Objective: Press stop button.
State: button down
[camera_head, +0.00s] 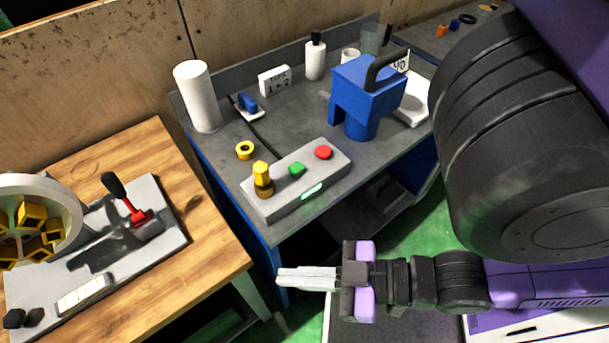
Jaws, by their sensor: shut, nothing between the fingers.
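A grey control box (328,172) sits near the front edge of the dark grey bench top. On it are a red button (323,152) at its right end, a green button (297,169) in the middle and a yellow knob (261,173) at its left end. A green light (312,191) glows on its front face. The red button is probably the stop button; no label on it can be read. My gripper (280,279) is shut and empty, pointing left. In the picture it lies below the control box, apart from it and in front of the bench.
A blue machine with a black handle (366,88) stands behind and right of the box. A yellow ring (245,150), a white cylinder (197,96) and a white bottle (315,58) stand on the bench. A wooden table (205,262) with a lever fixture (146,222) is at left.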

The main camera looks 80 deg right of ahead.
aim_at(322, 151)
jog(key=k+l+z, duration=0.5)
jog(key=k+l, duration=0.15)
jog(key=k, duration=0.15)
